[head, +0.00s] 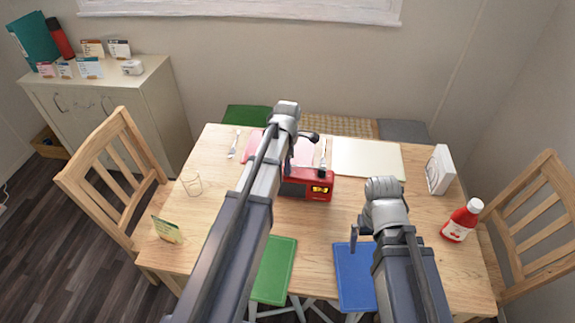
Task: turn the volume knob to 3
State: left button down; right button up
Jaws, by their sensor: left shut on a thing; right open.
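A small red radio (322,197) stands on the wooden table near its middle. It has a dark panel at left and a small yellow-and-black display at right on its front. My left gripper (289,166) reaches down at the radio's top left, shut on what seems to be the volume knob. The knob is hidden by the gripper, so its setting cannot be read. My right gripper (366,238) is open and empty, to the right of and nearer than the radio.
The table (215,225) also bears a clear glass (192,185), a small card (167,230), a red bottle (461,220), a white upright object (440,170) and a pale mat (367,158). Wooden chairs (110,170) stand left and right. Bare table lies left of the radio.

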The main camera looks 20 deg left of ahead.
pick_arm(q)
jog(key=m, duration=0.5)
jog(key=shift+m, duration=0.3)
jog(key=m, duration=0.5)
jog(key=shift+a+m+h, duration=0.1)
jog(key=shift+m+h, duration=0.2)
jog(key=m, duration=1)
jog(key=shift+w+m+g, duration=0.1)
jog(key=shift+m+g, duration=0.3)
jog(key=m, duration=1.1)
jog(key=shift+g, duration=0.3)
jog(key=m, duration=1.1)
jog(key=shift+m+y, duration=0.3)
jog(key=shift+y, duration=0.1)
